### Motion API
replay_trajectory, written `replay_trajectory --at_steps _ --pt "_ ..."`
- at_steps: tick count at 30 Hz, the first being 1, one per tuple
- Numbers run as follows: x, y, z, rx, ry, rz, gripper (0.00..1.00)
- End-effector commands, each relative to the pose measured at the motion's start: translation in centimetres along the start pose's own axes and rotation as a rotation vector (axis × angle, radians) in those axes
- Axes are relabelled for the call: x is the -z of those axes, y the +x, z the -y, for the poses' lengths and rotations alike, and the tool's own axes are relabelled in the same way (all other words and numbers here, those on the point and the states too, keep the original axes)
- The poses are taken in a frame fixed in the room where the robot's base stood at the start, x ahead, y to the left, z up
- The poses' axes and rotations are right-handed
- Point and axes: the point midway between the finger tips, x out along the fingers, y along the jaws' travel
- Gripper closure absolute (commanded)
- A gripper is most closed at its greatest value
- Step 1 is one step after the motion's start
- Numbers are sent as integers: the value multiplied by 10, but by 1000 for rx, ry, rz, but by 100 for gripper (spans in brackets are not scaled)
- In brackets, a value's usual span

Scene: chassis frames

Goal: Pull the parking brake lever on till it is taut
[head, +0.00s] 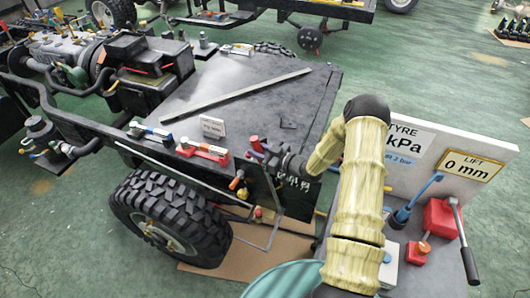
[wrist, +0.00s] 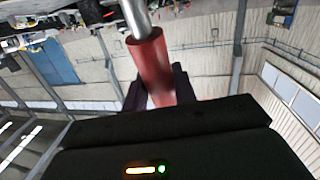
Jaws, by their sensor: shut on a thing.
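The parking brake lever shows in the wrist view as a bare metal rod with a red grip (wrist: 150,65). In the head view a small red end (head: 254,143), which looks like the same grip, shows at the near edge of the chassis deck. My gripper (wrist: 164,85) has its dark fingers on both sides of the red grip and is shut on it. In the head view my gripper (head: 268,153) is small and partly hidden by my arm. The lever's foot and any cable are hidden, so its tautness cannot be told.
A black chassis deck (head: 235,80) carries a loose bar and red and blue parts along its near edge. A large tyre (head: 170,215) stands below. At right, a bench holds a red jack (head: 440,220) with a long handle and sign boards (head: 405,143). Green floor is open at left.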

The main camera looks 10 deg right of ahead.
Motion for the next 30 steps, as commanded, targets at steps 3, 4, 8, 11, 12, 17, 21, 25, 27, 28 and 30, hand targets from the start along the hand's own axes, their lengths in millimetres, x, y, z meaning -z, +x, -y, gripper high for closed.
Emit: replay_trajectory --at_steps 3,4,8,11,12,17,21,25,27,28,30 --pt "0 3 0 -3 -1 7 100" --pt "0 3 0 -3 -1 7 100" --pt "0 3 0 -2 -1 7 100" --pt "0 4 1 -1 -1 7 59" --pt "0 4 1 0 -1 7 52" --pt "0 4 1 1 -1 6 52" --pt "0 3 1 1 -1 6 52" --pt "-1 -4 1 0 -1 7 52" --pt "-2 -12 0 -1 -1 8 52" --pt "-2 -17 0 -3 -1 8 52" --pt "-3 -29 0 -3 0 7 52"
